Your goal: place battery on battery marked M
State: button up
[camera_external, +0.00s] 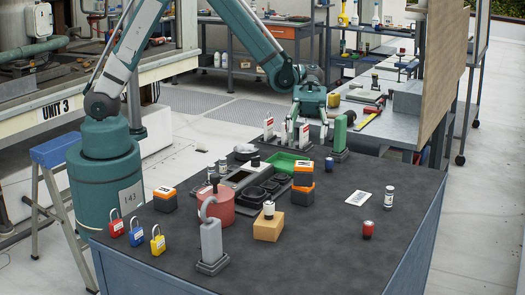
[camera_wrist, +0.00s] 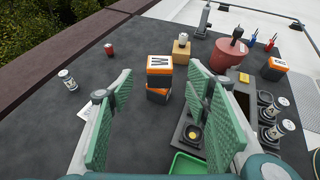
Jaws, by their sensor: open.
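Two orange-and-black batteries stand stacked in the middle of the dark table. The upper battery (camera_external: 303,168) shows a black M on its pale top label in the wrist view (camera_wrist: 160,64). It rests on the lower battery (camera_external: 302,193), which also shows in the wrist view (camera_wrist: 157,95), turned slightly relative to it. A third orange-and-black battery (camera_external: 165,199) stands apart at the table's left; it is at the right in the wrist view (camera_wrist: 274,68). My gripper (camera_external: 304,138) is open and empty, raised behind the stack. Its green fingers flank the stack in the wrist view, apart from it.
A green tray (camera_external: 284,163) and a dark organizer (camera_external: 262,188) lie beside the stack. A red canister (camera_external: 216,200), grey post (camera_external: 211,243), wooden block (camera_external: 268,226) and green post (camera_external: 339,135) stand nearby. Padlocks (camera_external: 137,234) line the left edge. The right front is mostly clear.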

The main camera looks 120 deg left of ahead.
jog(key=shift+d, duration=0.1)
dwell(0.3)
jog(key=s+d+r+m+y, duration=0.3)
jog(key=s+d+r+m, duration=0.15)
jog(key=d, duration=0.25)
jog(key=s+d+r+m+y, duration=0.3)
jog(key=s+d+m, duration=0.1)
jog(key=s+d, duration=0.25)
jog(key=s+d+r+m+t+y, duration=0.1)
jog(key=s+m+y, duration=0.2)
jog(key=s+m, duration=0.4)
jog(key=s+d+r+m+t+y, duration=0.1)
jog(key=s+d+m+y, duration=0.1)
jog(key=s+m, duration=0.5)
jog(key=shift+s+d+y, duration=0.25)
jog(key=shift+s+y, duration=0.45)
jog(key=shift+s, duration=1.8)
